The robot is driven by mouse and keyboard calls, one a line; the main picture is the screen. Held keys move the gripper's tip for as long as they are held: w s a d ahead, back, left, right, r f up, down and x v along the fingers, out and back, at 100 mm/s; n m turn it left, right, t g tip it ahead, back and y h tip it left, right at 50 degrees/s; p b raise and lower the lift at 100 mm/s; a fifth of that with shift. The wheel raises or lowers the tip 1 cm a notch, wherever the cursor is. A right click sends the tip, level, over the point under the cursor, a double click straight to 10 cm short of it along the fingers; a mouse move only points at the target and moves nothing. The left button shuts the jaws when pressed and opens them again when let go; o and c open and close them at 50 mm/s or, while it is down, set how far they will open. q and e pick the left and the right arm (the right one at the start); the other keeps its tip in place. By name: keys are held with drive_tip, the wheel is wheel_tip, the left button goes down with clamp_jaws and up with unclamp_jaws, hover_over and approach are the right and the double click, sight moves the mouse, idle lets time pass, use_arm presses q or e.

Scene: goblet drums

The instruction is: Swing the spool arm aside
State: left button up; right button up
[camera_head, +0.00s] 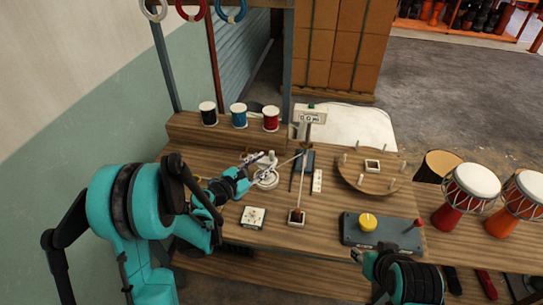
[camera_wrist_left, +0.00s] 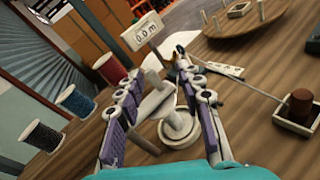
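The white spool arm stand (camera_head: 266,177) is on the workbench in the head view, with a thin pale arm reaching right. In the left wrist view its round base and upright part (camera_wrist_left: 178,127) show between my fingers. My left gripper (camera_head: 258,160) is open around the stand's upper part; in the left wrist view its purple-padded fingers (camera_wrist_left: 157,72) lie on either side of it. I cannot tell whether they touch it. Fingers and foreshortening partly hide the arm.
Black (camera_head: 208,113), blue (camera_head: 239,115) and red (camera_head: 270,118) spools stand on the back ledge. A meter sign (camera_head: 311,117) reads about 0.0 m.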

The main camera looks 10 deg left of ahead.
sight(270, 154)
use_arm(q)
drive_tip(key=w+n, duration=0.1)
drive_tip(key=w, duration=0.1)
drive_tip(key=w+d+f+n+t+b, duration=0.1)
drive_tip(key=w+n, duration=0.1)
drive_tip(key=w, duration=0.1)
drive_tip(key=w+f+n, duration=0.1)
drive_tip(key=w, duration=0.2)
drive_tip(key=shift+w+d+f+t, duration=0.1)
drive_tip(key=shift+d+f+t, duration=0.05)
drive_tip(key=shift+d+t, duration=0.2)
clamp_jaws()
